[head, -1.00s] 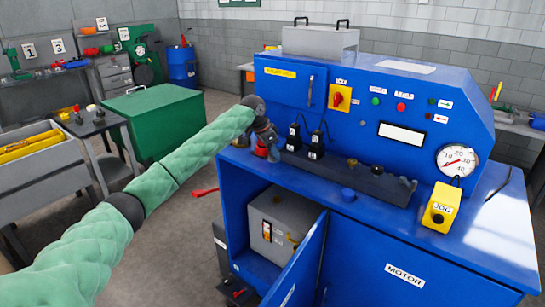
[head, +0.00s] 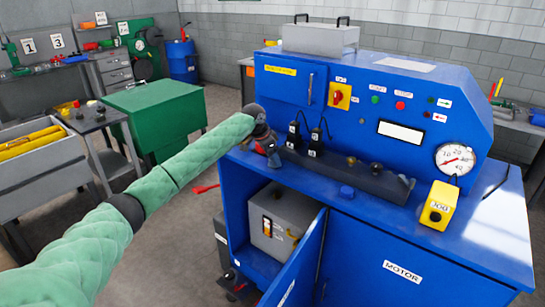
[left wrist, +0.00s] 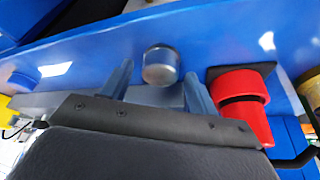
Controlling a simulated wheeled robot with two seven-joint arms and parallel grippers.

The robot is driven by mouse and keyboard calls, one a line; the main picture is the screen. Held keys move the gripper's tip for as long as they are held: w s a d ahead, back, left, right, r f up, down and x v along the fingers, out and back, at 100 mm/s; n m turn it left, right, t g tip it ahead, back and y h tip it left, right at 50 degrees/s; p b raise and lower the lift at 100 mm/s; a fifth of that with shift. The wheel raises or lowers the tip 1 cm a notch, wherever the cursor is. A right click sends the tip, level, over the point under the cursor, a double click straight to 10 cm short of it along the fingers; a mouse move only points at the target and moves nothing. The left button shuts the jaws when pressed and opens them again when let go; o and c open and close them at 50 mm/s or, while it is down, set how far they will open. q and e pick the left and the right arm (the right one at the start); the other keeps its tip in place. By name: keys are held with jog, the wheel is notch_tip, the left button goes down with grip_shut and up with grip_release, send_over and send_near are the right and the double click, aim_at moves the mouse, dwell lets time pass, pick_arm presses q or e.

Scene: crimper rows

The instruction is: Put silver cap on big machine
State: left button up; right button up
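The big machine (head: 400,230) is blue, with a control panel, a gauge and a shelf-like ledge. My left gripper (head: 268,150) is at the left end of that ledge, pointing down. In the left wrist view its two fingers (left wrist: 158,78) are spread apart. A round silver cap (left wrist: 160,66) appears between the fingertips, against the blue surface; no finger visibly touches it. I cannot make out the cap in the head view, where the gripper is in the way. My right gripper is in neither view.
A red stepped piece (left wrist: 240,95) stands close beside one finger. A dark rail (head: 335,172) with black boxes and brass fittings runs along the ledge. The lower cabinet door (head: 297,265) hangs open.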

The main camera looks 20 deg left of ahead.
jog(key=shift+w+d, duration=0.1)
pick_arm(q)
jog(key=shift+a+r, duration=0.1)
jog(key=shift+r, duration=0.25)
jog(key=b+v, duration=0.4)
jog(key=v, duration=0.7)
jog(key=shift+r, duration=0.2)
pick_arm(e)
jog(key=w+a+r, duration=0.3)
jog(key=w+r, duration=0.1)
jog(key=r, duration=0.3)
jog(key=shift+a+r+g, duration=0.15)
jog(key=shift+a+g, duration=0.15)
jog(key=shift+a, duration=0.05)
pick_arm(q)
jog(key=shift+s, duration=0.15)
